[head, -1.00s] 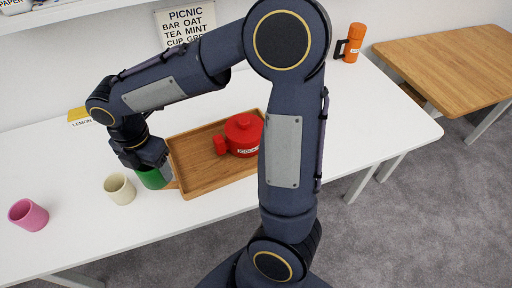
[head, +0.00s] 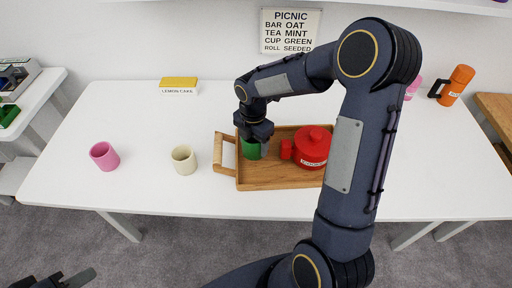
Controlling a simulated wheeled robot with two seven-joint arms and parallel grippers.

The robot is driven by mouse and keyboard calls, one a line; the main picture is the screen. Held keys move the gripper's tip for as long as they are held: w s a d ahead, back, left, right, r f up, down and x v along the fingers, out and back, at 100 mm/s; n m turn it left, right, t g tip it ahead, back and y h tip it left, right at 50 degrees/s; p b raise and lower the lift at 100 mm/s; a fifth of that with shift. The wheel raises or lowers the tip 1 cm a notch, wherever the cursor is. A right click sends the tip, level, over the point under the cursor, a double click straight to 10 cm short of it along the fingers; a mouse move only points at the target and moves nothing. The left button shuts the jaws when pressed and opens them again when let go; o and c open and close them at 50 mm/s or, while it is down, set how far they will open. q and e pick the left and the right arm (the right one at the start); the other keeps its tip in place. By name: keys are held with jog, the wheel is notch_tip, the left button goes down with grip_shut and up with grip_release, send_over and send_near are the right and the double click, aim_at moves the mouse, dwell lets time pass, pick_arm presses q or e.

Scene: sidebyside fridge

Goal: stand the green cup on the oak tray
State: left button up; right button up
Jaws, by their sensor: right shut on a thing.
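The green cup (head: 250,150) is upright in my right gripper (head: 257,140), which is shut on it from above and hides its top. The cup is over the left part of the oak tray (head: 270,178); I cannot tell whether its base touches the tray floor. The tray lies on the white table and has a handle at its left end. Part of my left gripper (head: 66,282) shows at the bottom left edge, away from the table; its jaws are not clear.
A red lidded pot (head: 312,150) stands on the tray, right of the cup. A cream cup (head: 184,159) and a pink cup (head: 104,156) stand left of the tray. A yellow lemon cake box (head: 179,84) is behind. An orange flask (head: 455,85) is at the right.

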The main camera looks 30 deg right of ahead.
aim_at(254, 144)
jog(key=f, duration=0.2)
jog(key=d+f, duration=0.1)
jog(key=shift+w+f, duration=0.2)
jog(key=shift+f, duration=0.45)
jog(key=shift+f, duration=0.15)
jog(key=o, duration=1)
